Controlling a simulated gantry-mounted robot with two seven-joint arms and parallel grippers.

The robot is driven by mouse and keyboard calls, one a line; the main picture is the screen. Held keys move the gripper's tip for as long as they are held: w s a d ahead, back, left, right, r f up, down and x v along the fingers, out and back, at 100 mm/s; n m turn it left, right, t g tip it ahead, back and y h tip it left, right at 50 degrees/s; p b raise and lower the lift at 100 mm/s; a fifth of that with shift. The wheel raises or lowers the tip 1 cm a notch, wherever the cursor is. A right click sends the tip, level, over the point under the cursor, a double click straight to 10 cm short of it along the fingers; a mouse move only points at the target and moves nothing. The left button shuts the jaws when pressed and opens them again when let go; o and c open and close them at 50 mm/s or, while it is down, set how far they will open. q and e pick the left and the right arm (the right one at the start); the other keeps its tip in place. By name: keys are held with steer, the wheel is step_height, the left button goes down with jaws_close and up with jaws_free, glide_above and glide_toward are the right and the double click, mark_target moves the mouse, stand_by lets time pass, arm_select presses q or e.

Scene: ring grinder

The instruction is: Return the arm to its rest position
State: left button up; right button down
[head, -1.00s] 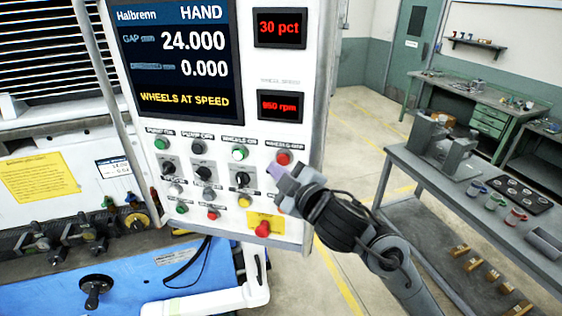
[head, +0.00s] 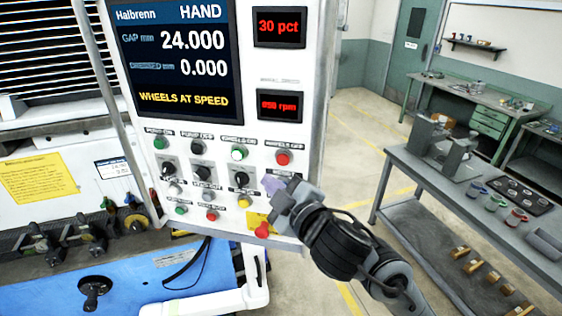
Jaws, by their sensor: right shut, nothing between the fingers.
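My right gripper (head: 275,187) is shut and empty in the head view. It is in front of the lower right part of the white control panel (head: 308,130), below the red wheels-off button (head: 283,157) and above the red emergency button (head: 263,229). My right arm (head: 345,250) reaches in from the lower right. Whether the fingertips touch the panel cannot be told. The gripper hides part of the yellow plate around the emergency button. My left gripper is not in view.
The panel's screen (head: 180,60) reads WHEELS AT SPEED, gap 24.000. A blue machine surface (head: 150,275) lies lower left. A grey bench (head: 420,180) with a fixture (head: 440,150), cups and a tray (head: 522,193) stands at right. Open floor (head: 350,150) lies between panel and bench.

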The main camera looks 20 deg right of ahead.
stand_by(0.3)
steer(key=s+a+f+m+g+p, duration=0.1)
steer(key=s+f+m+g, duration=0.3)
steer(key=f, duration=0.9)
steer(key=s+f+n+g+p, duration=0.1)
steer(key=s+f+g+p, duration=0.1)
steer(key=s+f, duration=0.8)
steer(key=s+d+f+m+g+h, duration=0.1)
steer(key=s+d+f+m+g, duration=0.1)
steer(key=s+f, duration=0.4)
steer(key=s+d+f+m+g+h+p, duration=0.1)
steer(key=s+d+f+m+g, duration=0.2)
steer(key=s, duration=0.8)
step_height(320, 180, down, 3)
steer(key=shift+d+f+m+g, duration=0.1)
steer(key=shift+d+m+g, duration=0.25)
steer(key=shift+m+g, duration=0.65)
steer(key=shift+n, duration=0.3)
